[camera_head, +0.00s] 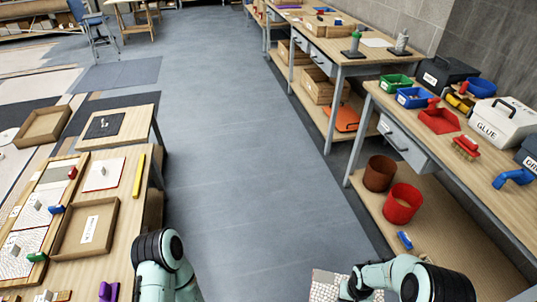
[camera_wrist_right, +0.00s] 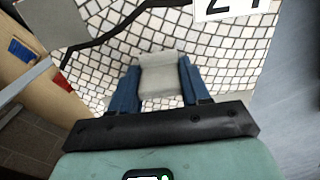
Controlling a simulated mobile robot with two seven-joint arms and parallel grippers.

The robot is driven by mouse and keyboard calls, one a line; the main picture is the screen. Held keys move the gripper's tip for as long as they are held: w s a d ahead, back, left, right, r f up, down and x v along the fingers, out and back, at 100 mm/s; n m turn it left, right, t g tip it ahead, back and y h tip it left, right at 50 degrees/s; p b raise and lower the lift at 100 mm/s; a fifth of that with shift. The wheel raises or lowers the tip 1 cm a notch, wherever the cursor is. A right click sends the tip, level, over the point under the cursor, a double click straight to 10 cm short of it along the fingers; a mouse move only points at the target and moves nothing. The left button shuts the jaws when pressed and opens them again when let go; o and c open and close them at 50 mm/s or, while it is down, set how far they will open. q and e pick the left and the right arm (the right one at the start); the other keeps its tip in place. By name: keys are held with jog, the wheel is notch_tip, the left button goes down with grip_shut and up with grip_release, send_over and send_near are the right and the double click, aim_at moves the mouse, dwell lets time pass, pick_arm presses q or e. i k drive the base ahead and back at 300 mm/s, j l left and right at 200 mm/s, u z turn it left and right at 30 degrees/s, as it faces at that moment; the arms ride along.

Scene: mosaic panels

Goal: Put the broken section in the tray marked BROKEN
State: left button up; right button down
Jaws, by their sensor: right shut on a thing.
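My right gripper (camera_wrist_right: 158,82) is shut on the grey grip block of a white mosaic section (camera_wrist_right: 105,50). The section has small white tiles, a dark curved line and a label that seems to read 24. In the head view the section (camera_head: 325,287) shows at the bottom, held over the floor beside the right bench. I cannot tell whether the dark line is a crack or part of the pattern. A wooden tray (camera_head: 64,247) with a white label lies on the left table; its writing is too small to read. My left arm enters at the bottom left, its fingers out of sight.
Mosaic panels with coloured grips (camera_head: 58,210) lie on the left table beside a yellow bar (camera_head: 139,175). Another wooden tray (camera_head: 63,129) lies farther back. The right bench (camera_head: 457,178) holds bins and boxes, with red buckets (camera_head: 402,203) below. The grey floor aisle (camera_head: 240,150) between is clear.

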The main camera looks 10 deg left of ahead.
aim_at(90, 229)
jog(key=i+j+u, duration=0.1)
jog(key=i+u, duration=0.3)
jog(key=i, duration=0.15)
jog(key=i+u, duration=0.75)
jog(key=i, duration=0.25)
jog(key=i+l+u, duration=0.3)
jog(key=i, duration=0.3)
jog(key=i+j+u, duration=0.1)
jog(key=u, duration=0.35)
jog(key=i+u, duration=0.5)
jog(key=u, duration=0.35)
jog(key=i+z, duration=0.4)
jog(key=z, duration=5.75)
jog(key=i+l, duration=0.05)
jog(key=l, duration=0.05)
